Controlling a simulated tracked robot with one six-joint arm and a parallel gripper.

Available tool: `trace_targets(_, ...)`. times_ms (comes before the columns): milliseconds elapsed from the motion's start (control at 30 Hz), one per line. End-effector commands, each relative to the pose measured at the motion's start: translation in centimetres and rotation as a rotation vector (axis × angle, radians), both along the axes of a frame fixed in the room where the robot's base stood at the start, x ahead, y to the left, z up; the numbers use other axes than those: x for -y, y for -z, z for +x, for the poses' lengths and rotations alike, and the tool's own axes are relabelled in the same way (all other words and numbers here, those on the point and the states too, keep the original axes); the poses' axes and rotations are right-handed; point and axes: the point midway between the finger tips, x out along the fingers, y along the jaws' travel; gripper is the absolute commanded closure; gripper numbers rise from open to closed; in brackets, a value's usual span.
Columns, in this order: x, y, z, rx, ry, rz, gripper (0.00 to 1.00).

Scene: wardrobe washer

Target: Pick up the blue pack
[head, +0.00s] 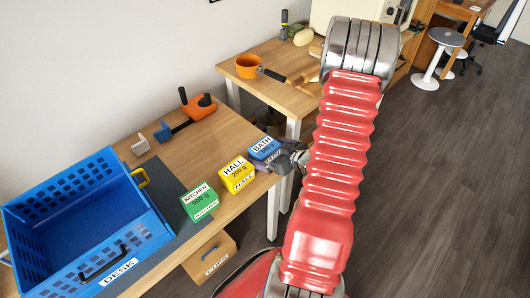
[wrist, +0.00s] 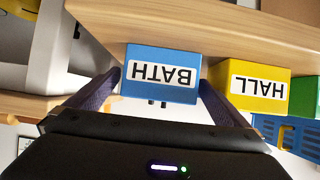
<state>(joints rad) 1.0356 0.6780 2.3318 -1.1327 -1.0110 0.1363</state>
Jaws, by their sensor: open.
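The blue pack (head: 264,147), labelled BATH, stands at the right edge of the wooden table, next to the yellow HALL pack. In the wrist view the blue pack (wrist: 161,88) appears upside down, between the two dark fingers. My gripper (wrist: 158,98) is open, with one finger on each side of the blue pack; I cannot tell whether either finger touches it. In the head view my gripper (head: 275,154) is at the pack's near right side, partly hidden by the pack and my arm.
The yellow HALL pack (head: 237,174) and green KITCHEN pack (head: 200,202) stand in a row to the left. A blue DESK crate (head: 150,236) is at the left. An orange-and-blue tool (head: 199,106) lies behind. A second table holds an orange pot (head: 248,66).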

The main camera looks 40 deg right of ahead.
Motion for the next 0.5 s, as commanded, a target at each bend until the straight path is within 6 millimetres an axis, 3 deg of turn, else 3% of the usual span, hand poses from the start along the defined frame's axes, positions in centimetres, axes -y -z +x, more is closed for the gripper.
trace_targets(200,-0.1,0.9,1.7,0.000,-0.001,0.000,0.00)
trace_targets(500,-0.1,0.9,1.8,0.000,0.000,0.000,0.00)
